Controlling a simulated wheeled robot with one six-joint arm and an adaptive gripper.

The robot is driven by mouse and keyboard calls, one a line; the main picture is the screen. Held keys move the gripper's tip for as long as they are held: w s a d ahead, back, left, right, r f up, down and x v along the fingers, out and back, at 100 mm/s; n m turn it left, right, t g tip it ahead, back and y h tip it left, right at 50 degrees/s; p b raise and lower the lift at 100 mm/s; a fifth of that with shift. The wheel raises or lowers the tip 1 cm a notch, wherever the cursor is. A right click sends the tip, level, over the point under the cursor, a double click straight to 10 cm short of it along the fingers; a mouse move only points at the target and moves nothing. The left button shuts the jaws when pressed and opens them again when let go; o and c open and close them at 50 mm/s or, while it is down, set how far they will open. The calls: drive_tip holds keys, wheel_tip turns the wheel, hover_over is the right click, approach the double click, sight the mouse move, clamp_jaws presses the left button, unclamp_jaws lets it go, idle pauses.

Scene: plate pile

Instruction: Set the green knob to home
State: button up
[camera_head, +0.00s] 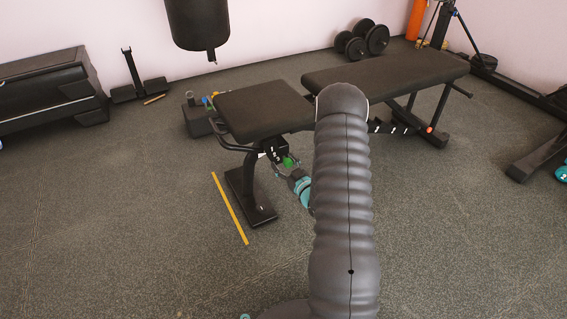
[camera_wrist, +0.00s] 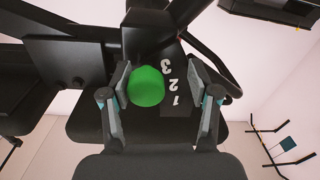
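The green knob (camera_wrist: 146,86) is a short round knob on the black bench frame, under the front end of the seat pad. It also shows small in the head view (camera_head: 290,161). A black plate beside it carries the white marks 1, 2 and 3 (camera_wrist: 172,84); I see no mark reading "home". My gripper (camera_wrist: 161,78) is open, with one grey finger on each side of the knob. The left finger is very close to the knob, and I cannot tell whether they touch. A gap shows between the knob and the right finger. In the head view, my gripper (camera_head: 286,168) is at the knob.
The weight bench (camera_head: 262,110) stands mid-room, its foot (camera_head: 250,198) on the floor. A yellow strip (camera_head: 229,208) lies left of it. A punching bag (camera_head: 198,22) hangs behind, and dumbbells (camera_head: 362,40) lie at the back. The floor at front left is clear.

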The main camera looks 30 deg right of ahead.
drive_tip(key=s, duration=1.1)
drive_tip(key=shift+s+d, duration=0.2)
drive_tip(key=shift+d, duration=0.2)
